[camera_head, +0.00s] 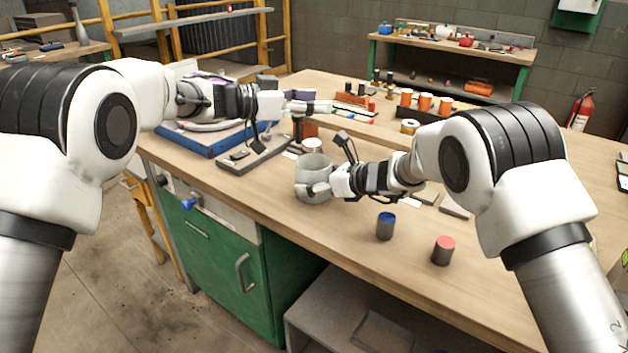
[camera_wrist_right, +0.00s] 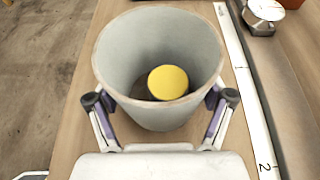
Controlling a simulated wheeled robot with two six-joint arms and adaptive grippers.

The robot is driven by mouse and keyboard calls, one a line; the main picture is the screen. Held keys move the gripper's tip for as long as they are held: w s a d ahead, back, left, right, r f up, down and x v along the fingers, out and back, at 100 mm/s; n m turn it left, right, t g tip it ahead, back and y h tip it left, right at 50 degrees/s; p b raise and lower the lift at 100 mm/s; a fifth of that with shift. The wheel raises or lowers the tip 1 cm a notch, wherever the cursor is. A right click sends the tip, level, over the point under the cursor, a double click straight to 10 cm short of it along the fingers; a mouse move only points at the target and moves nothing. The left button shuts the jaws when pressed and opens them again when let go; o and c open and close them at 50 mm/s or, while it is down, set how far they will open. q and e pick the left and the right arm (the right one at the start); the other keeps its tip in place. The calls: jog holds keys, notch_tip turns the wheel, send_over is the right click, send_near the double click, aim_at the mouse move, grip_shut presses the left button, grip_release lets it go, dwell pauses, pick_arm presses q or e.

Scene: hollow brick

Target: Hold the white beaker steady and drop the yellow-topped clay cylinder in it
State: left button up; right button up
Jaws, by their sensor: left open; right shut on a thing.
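The white beaker (camera_head: 312,186) stands upright near the table's front edge. In the right wrist view the beaker (camera_wrist_right: 160,116) is seen from above, and the yellow-topped clay cylinder (camera_wrist_right: 168,82) is inside it, its round yellow top facing up. The beaker wall hides the cylinder in the head view. My right gripper (camera_head: 322,188) is shut on the beaker, one finger on each side of it in the wrist view. My left gripper (camera_head: 322,106) is open and empty, in the air beyond and above the beaker.
A blue-topped cylinder (camera_head: 386,228) and a red-topped cylinder (camera_head: 443,251) stand right of the beaker. A blue tray (camera_head: 205,143) and a grey rack (camera_head: 240,160) lie at left. Orange cups (camera_head: 425,101) stand farther back. The front right of the table has bare wood.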

jog(key=o, duration=1.3)
jog(key=shift+f, duration=0.1)
